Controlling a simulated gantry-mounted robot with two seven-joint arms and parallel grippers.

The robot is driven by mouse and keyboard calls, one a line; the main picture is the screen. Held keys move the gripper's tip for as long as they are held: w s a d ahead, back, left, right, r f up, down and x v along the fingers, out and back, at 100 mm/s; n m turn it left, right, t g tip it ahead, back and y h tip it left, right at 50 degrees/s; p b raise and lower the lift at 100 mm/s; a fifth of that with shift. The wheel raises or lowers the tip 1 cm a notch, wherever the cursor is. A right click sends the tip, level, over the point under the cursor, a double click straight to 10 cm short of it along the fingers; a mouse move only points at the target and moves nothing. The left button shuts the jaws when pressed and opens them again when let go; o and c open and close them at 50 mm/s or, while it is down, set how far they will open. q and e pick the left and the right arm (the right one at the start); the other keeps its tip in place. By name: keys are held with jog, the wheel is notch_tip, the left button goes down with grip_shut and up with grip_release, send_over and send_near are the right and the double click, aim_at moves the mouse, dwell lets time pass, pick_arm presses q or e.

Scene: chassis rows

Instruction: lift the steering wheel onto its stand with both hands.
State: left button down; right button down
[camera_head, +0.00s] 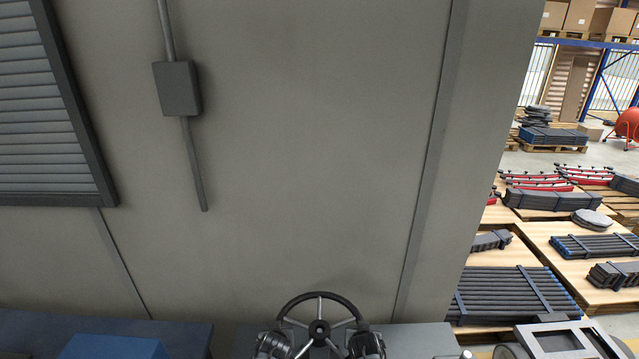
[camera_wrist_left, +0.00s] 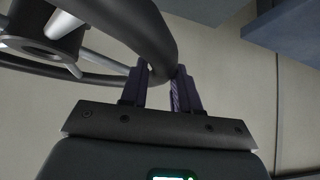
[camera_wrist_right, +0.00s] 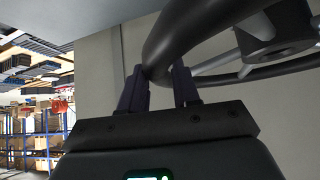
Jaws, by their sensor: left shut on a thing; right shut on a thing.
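The steering wheel (camera_head: 319,297) has a dark rim, metal spokes and a dark hub, and shows at the bottom middle of the head view. It is tilted up, facing the camera, and its lower part is cut off by the frame edge. My left gripper (camera_head: 272,343) is shut on the left side of the rim; its fingers (camera_wrist_left: 160,85) straddle the rim in the left wrist view. My right gripper (camera_head: 366,343) is shut on the right side of the rim; its fingers (camera_wrist_right: 160,88) straddle it in the right wrist view. I cannot make out the stand for certain.
A grey surface (camera_head: 420,338) lies behind and beside the wheel. A blue block (camera_head: 112,347) is at the lower left. A metal-framed part (camera_head: 560,338) is at the lower right. A grey wall (camera_head: 300,150) rises behind; pallets of bars (camera_head: 510,293) stand farther right.

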pick_arm(q)
jog(key=shift+w+a, duration=0.1)
jog(key=shift+a, duration=0.45)
pick_arm(e)
jog(key=shift+w+d, duration=0.1)
jog(key=shift+d, duration=0.45)
pick_arm(q)
jog(key=c, duration=1.2)
grip_release()
jog(key=shift+c, duration=0.2)
jog(key=o, duration=0.5)
pick_arm(e)
jog(key=shift+a, duration=0.2)
pick_arm(q)
jog(key=shift+d+f, duration=0.1)
jog(key=shift+f, duration=0.1)
pick_arm(e)
jog(key=c, duration=1.3)
grip_release()
pick_arm(q)
jog(key=shift+d, duration=0.25)
pick_arm(e)
jog(key=o, duration=0.5)
jog(key=shift+c, duration=0.2)
pick_arm(q)
jog(key=shift+r, duration=0.15)
pick_arm(e)
jog(key=shift+o, duration=0.3)
jog(key=shift+a, duration=0.1)
